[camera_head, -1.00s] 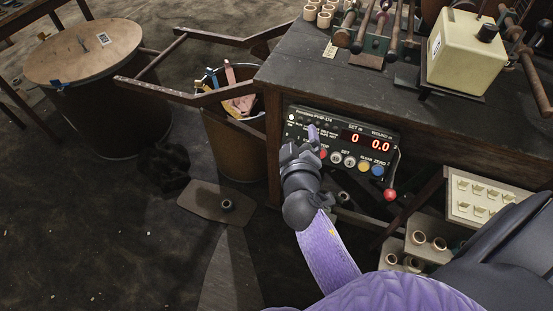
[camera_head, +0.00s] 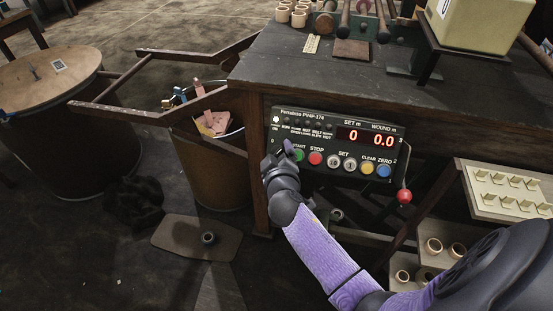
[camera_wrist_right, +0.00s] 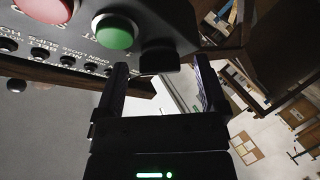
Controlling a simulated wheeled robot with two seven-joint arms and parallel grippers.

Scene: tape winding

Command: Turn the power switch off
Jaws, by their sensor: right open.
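The control panel (camera_head: 330,128) is mounted on the front of the bench. Its red displays (camera_head: 366,136) are lit and read 0 and 0.0. The ON marking is at its left end, and my right gripper (camera_head: 276,160) covers the panel below it, so the power switch is hidden in the head view. In the right wrist view my right gripper (camera_wrist_right: 160,78) is open and empty, its fingers apart in front of the panel edge. A dark block with a grey end (camera_wrist_right: 160,60), possibly the switch, sits between the fingertips, beside the green START button (camera_wrist_right: 115,32). My left gripper is not in view.
The red STOP button (camera_head: 316,159) and several other buttons line the panel. A red-knobbed lever (camera_head: 404,196) hangs at its right end. A bin (camera_head: 215,165) stands left of the bench. A rack (camera_head: 505,190) is on the right.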

